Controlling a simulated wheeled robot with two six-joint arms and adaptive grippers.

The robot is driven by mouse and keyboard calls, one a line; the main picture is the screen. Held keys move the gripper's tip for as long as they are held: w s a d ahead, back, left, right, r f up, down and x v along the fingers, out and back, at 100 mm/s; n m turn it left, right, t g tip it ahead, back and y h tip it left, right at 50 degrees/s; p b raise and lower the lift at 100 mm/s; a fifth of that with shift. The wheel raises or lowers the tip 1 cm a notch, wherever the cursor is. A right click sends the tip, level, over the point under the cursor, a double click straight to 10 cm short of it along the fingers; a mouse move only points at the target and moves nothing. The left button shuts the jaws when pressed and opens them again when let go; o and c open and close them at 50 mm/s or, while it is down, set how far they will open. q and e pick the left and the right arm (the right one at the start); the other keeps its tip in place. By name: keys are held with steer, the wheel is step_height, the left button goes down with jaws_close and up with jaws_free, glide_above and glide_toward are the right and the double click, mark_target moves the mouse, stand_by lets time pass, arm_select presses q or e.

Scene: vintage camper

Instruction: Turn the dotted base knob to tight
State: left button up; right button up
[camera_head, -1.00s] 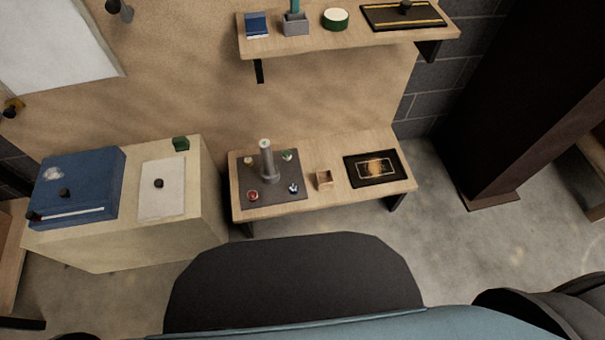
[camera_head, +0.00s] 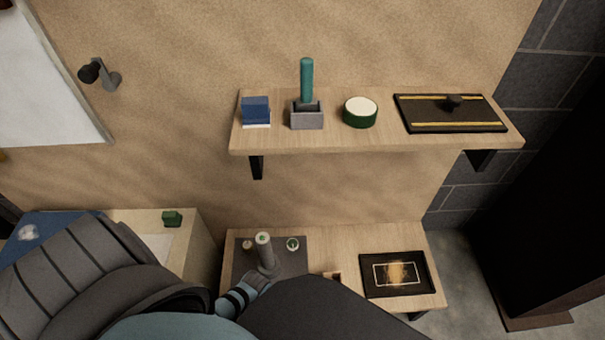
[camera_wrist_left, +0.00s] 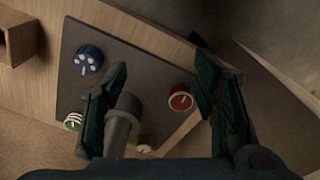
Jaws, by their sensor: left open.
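In the left wrist view, a dark panel (camera_wrist_left: 140,65) carries several knobs around a grey post (camera_wrist_left: 122,122). The blue knob with white dots (camera_wrist_left: 88,60) sits left of my left gripper (camera_wrist_left: 160,68), outside its fingers. The gripper is open and empty above the panel. A red knob with a white line (camera_wrist_left: 180,98) shows between the fingers, near the right one. A green-and-white knob (camera_wrist_left: 73,122) and a cream knob (camera_wrist_left: 145,148) are also there. In the head view, the panel (camera_head: 290,262) and post (camera_head: 264,250) show, but my arm hides the blue and red knobs.
The panel lies on a low wooden shelf (camera_head: 335,240) beside a small wooden box (camera_head: 333,276) and a black framed tray (camera_head: 397,273). An upper shelf (camera_head: 375,140) with several objects overhangs behind. A cabinet with a green item (camera_head: 172,219) stands left.

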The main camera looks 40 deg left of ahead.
arm_select(q)
steer(key=w+d+r+n+g+h+b, duration=0.1)
steer(key=w+r+n+b, duration=0.1)
steer(key=w+n+b, duration=0.35)
steer(key=w+d+r+n+b, duration=0.1)
steer(key=w+r+n+b, duration=0.1)
steer(key=w+n, duration=0.6)
steer(key=n+b, duration=0.1)
steer(key=b, duration=0.1)
glide_toward(293, 289)
steer(key=shift+w+f, duration=0.15)
steer(key=shift+f, duration=0.15)
arm_select(e)
step_height(293, 289, down, 12)
steer(key=w+d, duration=0.2)
arm_select(q)
step_height(293, 289, down, 9)
steer(key=b, duration=0.6)
steer(key=shift+d+r, duration=0.15)
steer(key=shift+r, duration=0.05)
steer(key=shift+f, duration=0.2)
arm_select(e)
steer(key=w+a+f+t, duration=0.1)
steer(key=w+a, duration=0.3)
steer(key=w, duration=0.6)
steer(key=shift+f+m+t, duration=0.25)
steer(key=shift+m+t, duration=0.15)
steer(key=shift+t, duration=0.4)
arm_select(q)
steer(key=shift+s, duration=0.2)
